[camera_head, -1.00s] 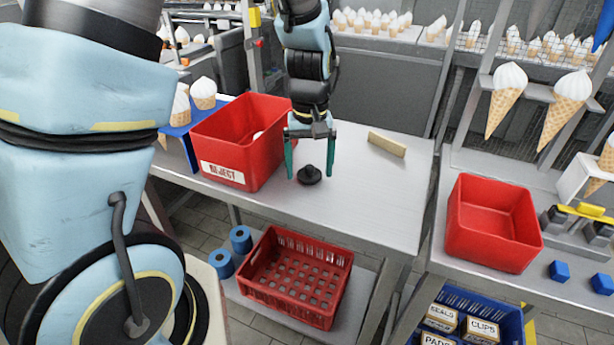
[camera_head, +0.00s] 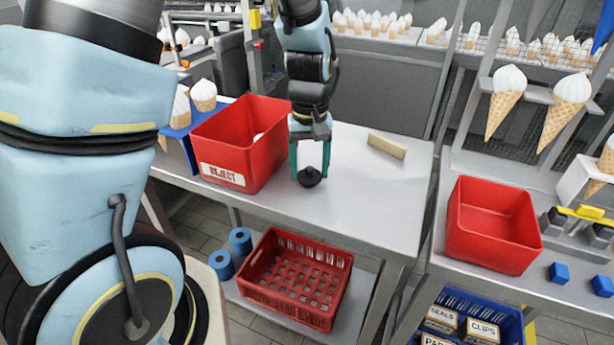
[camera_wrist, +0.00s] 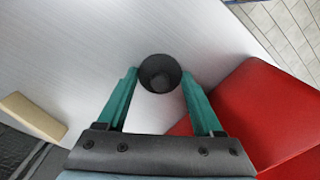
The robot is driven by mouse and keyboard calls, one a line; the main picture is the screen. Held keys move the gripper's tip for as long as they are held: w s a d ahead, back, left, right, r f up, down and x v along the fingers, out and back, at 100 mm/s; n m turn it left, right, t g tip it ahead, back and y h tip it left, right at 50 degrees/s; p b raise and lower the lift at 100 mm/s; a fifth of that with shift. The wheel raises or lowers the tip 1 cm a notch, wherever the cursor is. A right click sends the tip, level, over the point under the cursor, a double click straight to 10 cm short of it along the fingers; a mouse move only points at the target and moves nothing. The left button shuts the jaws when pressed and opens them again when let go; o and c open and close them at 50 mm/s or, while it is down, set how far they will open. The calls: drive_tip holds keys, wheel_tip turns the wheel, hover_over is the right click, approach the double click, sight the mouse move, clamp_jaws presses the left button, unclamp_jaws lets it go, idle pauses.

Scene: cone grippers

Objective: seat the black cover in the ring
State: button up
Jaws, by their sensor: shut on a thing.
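The black cover (camera_head: 309,179) is a small dark round piece with a raised knob, on the steel table just right of the reject bin. My gripper (camera_head: 310,168) reaches down from above with its green fingers shut on the cover, one on each side. In the wrist view the cover (camera_wrist: 160,72) sits between the two fingertips. I cannot tell whether it is lifted clear of the table. I cannot make out the ring in these views.
The red reject bin (camera_head: 226,128) stands close to the left of my gripper. A tan block (camera_head: 387,145) lies at the table's back right. An empty red bin (camera_head: 492,246) and a yellow-topped fixture (camera_head: 582,212) are on the right table. The steel table's front right is clear.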

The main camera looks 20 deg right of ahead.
sight(310, 168)
drive_tip(key=shift+r+p, duration=3.45)
drive_tip(key=shift+r, duration=0.55)
